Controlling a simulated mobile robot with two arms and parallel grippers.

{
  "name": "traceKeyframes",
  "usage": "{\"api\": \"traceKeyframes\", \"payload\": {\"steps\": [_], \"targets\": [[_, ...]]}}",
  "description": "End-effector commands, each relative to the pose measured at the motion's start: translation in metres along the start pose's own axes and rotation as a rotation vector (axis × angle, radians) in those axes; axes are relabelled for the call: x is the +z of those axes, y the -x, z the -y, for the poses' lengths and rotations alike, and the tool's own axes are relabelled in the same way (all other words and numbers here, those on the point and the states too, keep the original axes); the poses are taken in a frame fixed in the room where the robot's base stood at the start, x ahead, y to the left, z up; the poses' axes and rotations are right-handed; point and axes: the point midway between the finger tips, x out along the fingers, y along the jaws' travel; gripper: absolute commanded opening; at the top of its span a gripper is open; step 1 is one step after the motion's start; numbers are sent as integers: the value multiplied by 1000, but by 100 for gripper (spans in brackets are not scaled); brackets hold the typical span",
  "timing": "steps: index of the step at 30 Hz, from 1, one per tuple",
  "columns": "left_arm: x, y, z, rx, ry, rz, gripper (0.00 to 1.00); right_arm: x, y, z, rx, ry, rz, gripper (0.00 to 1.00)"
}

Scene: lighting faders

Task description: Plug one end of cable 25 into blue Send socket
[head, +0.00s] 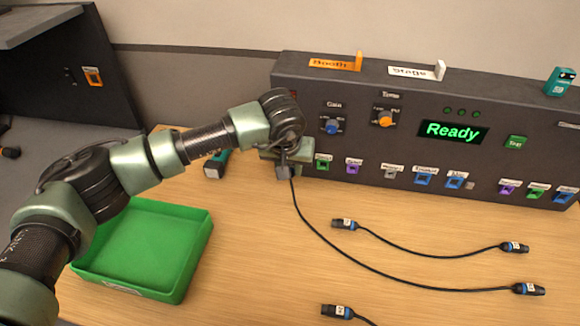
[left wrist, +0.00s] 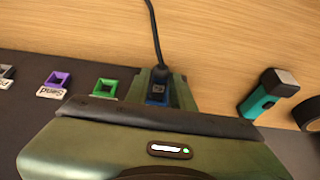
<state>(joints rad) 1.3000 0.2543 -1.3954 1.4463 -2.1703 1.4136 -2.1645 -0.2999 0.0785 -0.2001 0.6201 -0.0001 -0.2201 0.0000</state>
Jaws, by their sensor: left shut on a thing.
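My left gripper (head: 286,160) is shut on a cable plug at the lower left of the dark panel (head: 400,125), left of the green socket (head: 323,165). In the left wrist view, a blue square piece (left wrist: 157,96) shows at the jaws, with the black cable (left wrist: 155,35) leading away from it. Whether this plug is seated in a socket or only in front of one cannot be told. The held cable (head: 352,258) runs across the table to its free plug (head: 528,289); its number is too small to read. A purple socket (left wrist: 60,78) has a Send label. My right gripper is not in view.
Another cable lies with plugs (head: 344,224) and (head: 515,247), and a third plug (head: 337,311) shows at the front. A green tray (head: 150,285) is under my left arm. A teal-and-black object (head: 216,164) stands left of the gripper. The panel display (head: 452,131) reads Ready.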

Motion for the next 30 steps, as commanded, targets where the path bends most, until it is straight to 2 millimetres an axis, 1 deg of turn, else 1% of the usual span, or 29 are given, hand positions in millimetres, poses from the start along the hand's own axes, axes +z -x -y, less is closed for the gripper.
{"api": "traceKeyframes", "payload": {"steps": [1,6,7,8,9,10,18,21,23,30], "targets": [[-4,2,0,1,2,-11,0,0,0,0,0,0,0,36],[-5,2,0,2,2,-13,0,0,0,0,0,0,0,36],[-5,2,0,2,2,-13,26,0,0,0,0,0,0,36],[-5,2,0,2,3,-13,35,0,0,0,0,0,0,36],[-4,2,0,2,3,-12,46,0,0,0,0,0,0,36],[-4,2,0,2,3,-11,49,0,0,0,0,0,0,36],[-2,1,0,1,1,-6,49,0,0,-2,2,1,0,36],[-3,5,0,1,1,-7,49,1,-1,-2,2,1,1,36],[-3,11,0,1,1,-8,49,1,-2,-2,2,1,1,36],[-4,52,0,1,0,-11,49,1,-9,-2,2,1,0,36]]}}
